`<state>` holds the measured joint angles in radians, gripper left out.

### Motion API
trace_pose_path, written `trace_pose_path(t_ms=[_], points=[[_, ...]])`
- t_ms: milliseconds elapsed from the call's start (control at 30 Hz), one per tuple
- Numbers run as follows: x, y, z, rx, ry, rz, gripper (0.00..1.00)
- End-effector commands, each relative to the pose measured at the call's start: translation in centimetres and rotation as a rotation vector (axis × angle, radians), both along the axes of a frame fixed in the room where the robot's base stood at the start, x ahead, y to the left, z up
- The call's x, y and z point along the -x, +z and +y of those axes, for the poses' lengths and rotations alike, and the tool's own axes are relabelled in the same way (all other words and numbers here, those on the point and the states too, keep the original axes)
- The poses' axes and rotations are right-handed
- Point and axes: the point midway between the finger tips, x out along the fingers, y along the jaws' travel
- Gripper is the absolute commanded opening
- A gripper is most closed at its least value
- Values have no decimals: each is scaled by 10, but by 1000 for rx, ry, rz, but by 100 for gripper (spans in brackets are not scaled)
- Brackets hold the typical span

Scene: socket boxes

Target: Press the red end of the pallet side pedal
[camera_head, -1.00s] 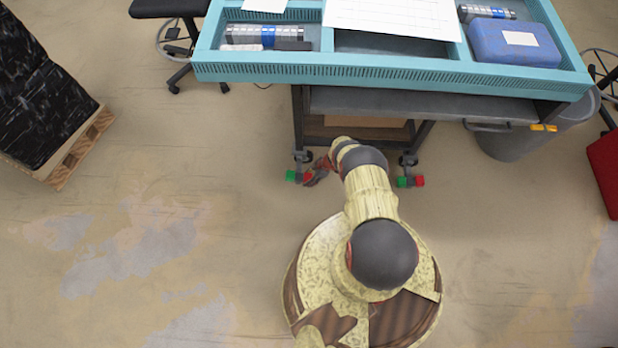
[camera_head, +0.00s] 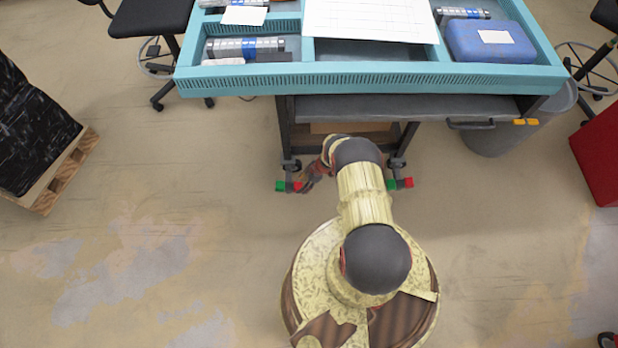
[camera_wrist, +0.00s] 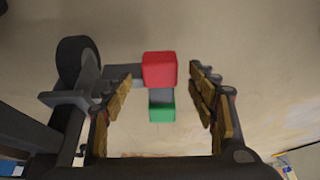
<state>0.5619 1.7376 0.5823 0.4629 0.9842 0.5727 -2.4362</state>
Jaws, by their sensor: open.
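Two small pedals sit by the casters under the teal workbench. The left pedal, on the pallet's side, has a green end (camera_head: 281,186) and a red end (camera_head: 297,187). In the wrist view, its red end (camera_wrist: 159,68) and green end (camera_wrist: 161,110) show in the gap between my fingers. My gripper (camera_head: 309,183) is open and empty, low beside the red end; the wrist view shows its two fingers (camera_wrist: 160,112) spread apart. I cannot tell whether it touches the pedal. The other pedal has a green end (camera_head: 391,185) and a red end (camera_head: 408,182).
The teal workbench (camera_head: 370,76) stands above the pedals. A caster wheel (camera_wrist: 76,60) is left of the red end in the wrist view. A wooden pallet (camera_head: 66,180) with a black-wrapped load is at the far left. Floor between pallet and pedals is clear.

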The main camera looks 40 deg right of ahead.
Motion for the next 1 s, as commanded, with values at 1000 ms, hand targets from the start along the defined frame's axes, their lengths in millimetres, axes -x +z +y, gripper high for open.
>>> trace_pose_path(t_ms=[1000], points=[[21, 70, -30, 0, -1, 0, 58]])
